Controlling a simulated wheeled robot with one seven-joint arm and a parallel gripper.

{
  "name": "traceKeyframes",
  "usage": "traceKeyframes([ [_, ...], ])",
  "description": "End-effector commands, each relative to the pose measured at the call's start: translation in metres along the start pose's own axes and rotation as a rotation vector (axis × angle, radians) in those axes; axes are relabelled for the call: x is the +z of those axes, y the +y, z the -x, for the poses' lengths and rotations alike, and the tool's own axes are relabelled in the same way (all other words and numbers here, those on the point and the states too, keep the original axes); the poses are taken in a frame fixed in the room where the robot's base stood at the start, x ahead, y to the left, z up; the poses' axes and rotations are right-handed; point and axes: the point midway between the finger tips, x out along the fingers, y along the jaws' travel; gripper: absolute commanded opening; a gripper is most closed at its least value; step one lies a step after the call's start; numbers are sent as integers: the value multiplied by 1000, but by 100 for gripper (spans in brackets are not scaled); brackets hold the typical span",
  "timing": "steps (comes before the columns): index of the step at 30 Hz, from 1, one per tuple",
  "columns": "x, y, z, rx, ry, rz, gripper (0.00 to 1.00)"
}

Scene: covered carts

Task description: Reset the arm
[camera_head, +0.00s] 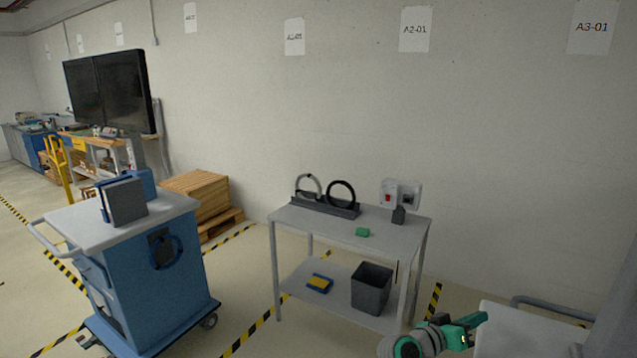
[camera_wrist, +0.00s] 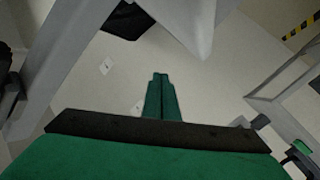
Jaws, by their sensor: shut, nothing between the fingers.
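My gripper (camera_head: 479,319) is at the lower right of the head view, green, beside a pale grey surface at the picture's bottom right corner. In the wrist view my gripper (camera_wrist: 160,77) shows its two green fingers together in the middle, with nothing between them. Part of my green and dark wrist shows behind the fingers in the head view. The rest of my arm is out of the head view.
A blue cart (camera_head: 150,290) is at left. Pallets (camera_head: 195,195) lie by the wall. Floor between cart and table is clear.

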Motion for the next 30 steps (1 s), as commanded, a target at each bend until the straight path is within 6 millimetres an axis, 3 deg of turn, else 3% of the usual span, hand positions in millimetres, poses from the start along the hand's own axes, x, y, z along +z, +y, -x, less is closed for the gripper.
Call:
traceKeyframes([
  [1, 22, -19, 13, -44, 12, 14, 0],
  [6, 78, -68, 56, -186, 62, 39, 0],
  [15, 172, -122, 151, -425, 139, 49, 0],
  [22, 236, -134, 232, -595, 185, 28, 0],
  [30, 295, -118, 328, -774, 224, -24, 0],
])
